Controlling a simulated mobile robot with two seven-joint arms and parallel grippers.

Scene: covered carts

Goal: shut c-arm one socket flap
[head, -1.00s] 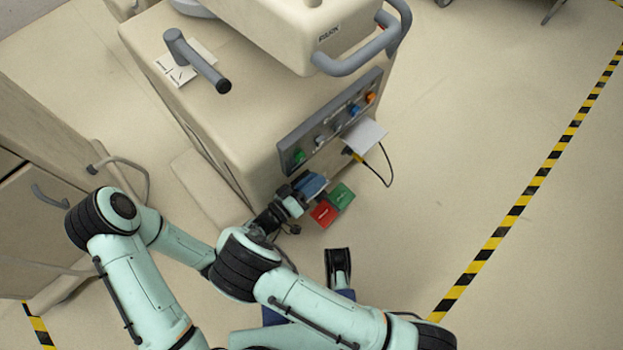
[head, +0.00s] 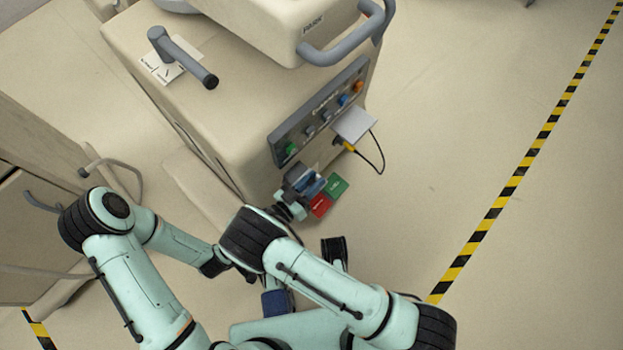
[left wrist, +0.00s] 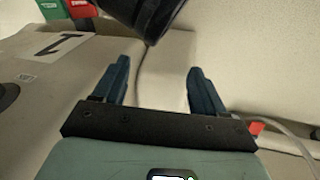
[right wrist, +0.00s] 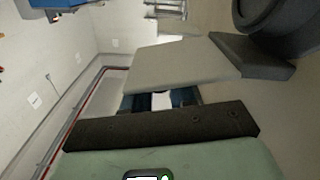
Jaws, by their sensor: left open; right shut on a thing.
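The C-arm cart (head: 190,90) is a beige unit with a dark socket panel (head: 318,112) on its side, carrying several coloured sockets. A pale flap (head: 355,124) sticks out from the panel's right end, with a yellow plug and black cable below it. My right gripper (head: 312,182) is low beside the cart, under the panel. In the right wrist view its fingers (right wrist: 165,99) are close together behind a pale flat piece (right wrist: 180,65), whose identity I cannot tell. My left gripper (left wrist: 160,75) is open and empty; the head view largely hides it behind my right arm.
Red (head: 321,205) and green (head: 337,185) plates are low beside the right gripper. A grey push handle (head: 350,38) juts from the upper cart body. Another beige cart (head: 30,220) stands left. The floor right of the cart is clear up to striped tape (head: 510,190).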

